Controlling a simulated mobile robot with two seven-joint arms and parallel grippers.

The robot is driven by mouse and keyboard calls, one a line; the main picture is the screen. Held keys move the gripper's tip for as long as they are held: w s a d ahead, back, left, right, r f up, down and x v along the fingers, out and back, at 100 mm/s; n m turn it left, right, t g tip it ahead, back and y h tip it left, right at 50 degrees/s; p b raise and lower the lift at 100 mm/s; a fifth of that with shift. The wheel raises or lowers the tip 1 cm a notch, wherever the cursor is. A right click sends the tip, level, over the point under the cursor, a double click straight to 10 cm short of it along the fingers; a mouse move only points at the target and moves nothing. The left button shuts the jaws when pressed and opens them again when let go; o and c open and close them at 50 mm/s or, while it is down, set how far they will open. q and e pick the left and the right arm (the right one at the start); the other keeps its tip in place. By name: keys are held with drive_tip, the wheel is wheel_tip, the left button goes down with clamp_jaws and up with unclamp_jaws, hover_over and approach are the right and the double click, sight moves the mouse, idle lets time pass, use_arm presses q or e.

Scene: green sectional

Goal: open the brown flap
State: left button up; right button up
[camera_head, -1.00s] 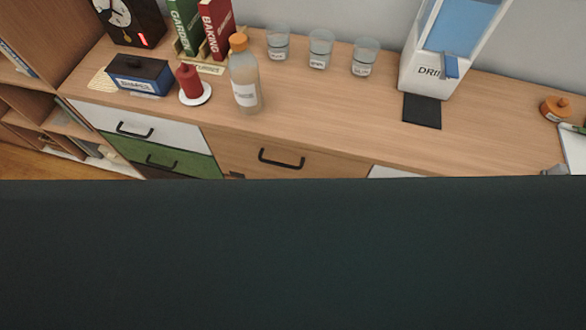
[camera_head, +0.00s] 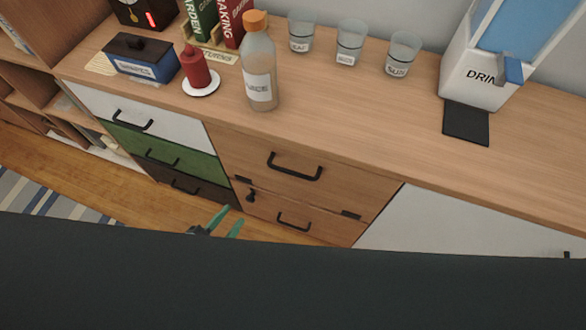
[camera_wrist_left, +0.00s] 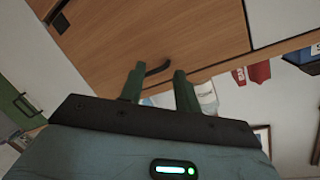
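The brown flap (camera_head: 280,185) is the upper brown panel of the sideboard, closed, with a black bar handle (camera_head: 295,168) and dark hinges along its lower edge. My left gripper (camera_head: 227,222) shows green fingertips low in front of the sideboard, below and left of the flap. In the left wrist view the gripper (camera_wrist_left: 159,86) is open, its fingers apart. A dark handle (camera_wrist_left: 158,68) on a brown panel (camera_wrist_left: 160,30) appears just beyond the fingers; contact cannot be told. My right gripper is not in view.
A bottle (camera_head: 260,75), a red candle (camera_head: 195,68), glasses (camera_head: 350,42) and a drink dispenser (camera_head: 495,60) stand on the worktop (camera_head: 330,115). Below the flap is another brown panel (camera_head: 325,225). A dark surface (camera_head: 290,290) fills the bottom and hides what is behind.

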sight(291, 171)
use_arm(q)
drive_tip(key=w+d+m+g+h+b, duration=0.2)
drive_tip(key=w+d+m+h+b, duration=0.1)
drive_tip(key=m, duration=0.6)
drive_tip(key=w+d+r+m+g+h+b, duration=0.1)
drive_tip(key=w+d+m+g+h+b, duration=0.2)
drive_tip(key=m+h, duration=0.5)
drive_tip(key=w+m+b, duration=0.1)
drive_tip(key=w+m, duration=0.1)
drive_tip(key=shift+w+d+r+b, duration=0.25)
drive_tip(key=shift+w+b, duration=0.15)
drive_tip(key=x, duration=0.7)
drive_tip(key=shift+w+d+p, duration=0.2)
drive_tip(key=shift+d+p, duration=0.1)
drive_tip(key=shift+p, duration=0.05)
drive_tip(key=shift+c, duration=0.3)
